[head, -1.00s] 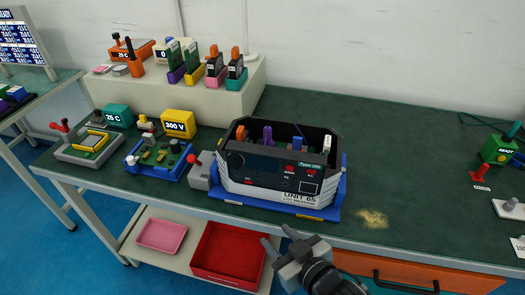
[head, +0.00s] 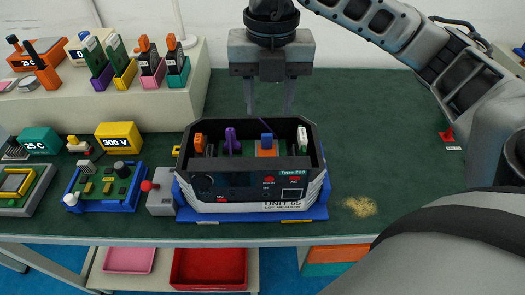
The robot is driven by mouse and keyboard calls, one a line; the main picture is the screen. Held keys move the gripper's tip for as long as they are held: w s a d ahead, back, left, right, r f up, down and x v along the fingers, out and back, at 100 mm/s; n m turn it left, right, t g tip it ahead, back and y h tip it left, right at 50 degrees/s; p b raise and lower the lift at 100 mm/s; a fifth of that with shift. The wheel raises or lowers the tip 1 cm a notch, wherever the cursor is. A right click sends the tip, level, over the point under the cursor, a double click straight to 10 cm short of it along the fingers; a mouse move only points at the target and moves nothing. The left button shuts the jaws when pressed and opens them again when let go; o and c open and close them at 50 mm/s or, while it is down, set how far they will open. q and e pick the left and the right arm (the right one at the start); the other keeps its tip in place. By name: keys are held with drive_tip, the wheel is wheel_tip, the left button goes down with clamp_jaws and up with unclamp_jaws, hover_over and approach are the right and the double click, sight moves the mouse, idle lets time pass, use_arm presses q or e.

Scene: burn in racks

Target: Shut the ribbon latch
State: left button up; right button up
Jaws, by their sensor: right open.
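The open black and white case marked UNIT 65 (head: 255,205) sits in a blue tray (head: 322,212) on the green bench. Inside it stand an orange-and-white part (head: 199,143), a purple part (head: 231,140), an orange block with a blue top (head: 267,146) and a white upright tab (head: 302,139). I cannot tell which of these is the ribbon latch, or whether it is shut. My right gripper (head: 268,106) points down above the back of the case, its two fingers apart and nothing between them. My left gripper is out of view.
A grey box with a red knob (head: 160,198) stands left of the case, beside a blue-based board (head: 105,190). A raised shelf (head: 130,105) at the back left holds several coloured modules. Bench right of the case is mostly clear, with a yellowish powder patch (head: 360,206).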

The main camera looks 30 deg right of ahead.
wheel_tip(320, 180, down, 16)
drive_tip(key=shift+d+r+b, duration=0.15)
drive_tip(key=shift+r+b, duration=0.05)
drive_tip(key=shift+b, duration=0.15)
clamp_jaws()
